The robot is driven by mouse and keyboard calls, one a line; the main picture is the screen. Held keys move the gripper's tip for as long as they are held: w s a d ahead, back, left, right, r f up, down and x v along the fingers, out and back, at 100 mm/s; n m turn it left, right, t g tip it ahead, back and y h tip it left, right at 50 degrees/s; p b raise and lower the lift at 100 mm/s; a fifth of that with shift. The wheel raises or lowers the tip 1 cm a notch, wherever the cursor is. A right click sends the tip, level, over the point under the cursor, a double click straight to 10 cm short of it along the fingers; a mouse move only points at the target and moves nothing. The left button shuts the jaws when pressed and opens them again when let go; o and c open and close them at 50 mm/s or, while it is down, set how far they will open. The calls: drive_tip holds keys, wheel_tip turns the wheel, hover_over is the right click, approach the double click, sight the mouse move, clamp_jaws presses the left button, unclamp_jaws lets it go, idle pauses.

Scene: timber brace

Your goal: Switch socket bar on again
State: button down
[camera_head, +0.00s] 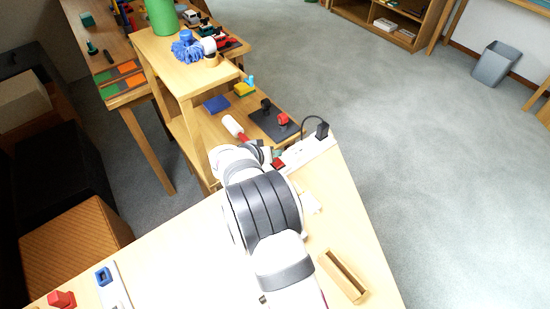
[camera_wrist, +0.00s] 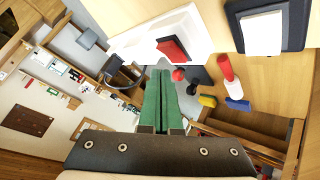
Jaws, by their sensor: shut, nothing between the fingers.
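The white socket bar (camera_head: 313,149) lies at the far edge of the pale table, with a black plug (camera_head: 322,130) and its cord at the far end. In the wrist view the bar (camera_wrist: 133,43) carries a red rocker switch (camera_wrist: 173,48) with a dark side, which looks tilted. The switch also shows in the head view (camera_head: 278,164). My gripper (camera_wrist: 160,74) has green fingers, shut and empty, with their tips just below the switch in the wrist picture. I cannot tell whether they touch it. In the head view my arm hides most of the gripper.
A wooden box (camera_head: 343,276) lies on the table at the front right. Red (camera_head: 61,299) and blue (camera_head: 103,276) pieces sit at the front left. A wooden shelf (camera_head: 197,85) with small objects stands beyond the table. Open floor lies to the right.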

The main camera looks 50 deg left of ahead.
sight(276, 165)
drive_tip(key=shift+r, duration=0.1)
drive_tip(key=shift+d+r, duration=0.2)
drive_tip(key=shift+r, duration=1)
drive_tip(key=shift+d+r, duration=0.15)
drive_tip(key=shift+r, duration=1.05)
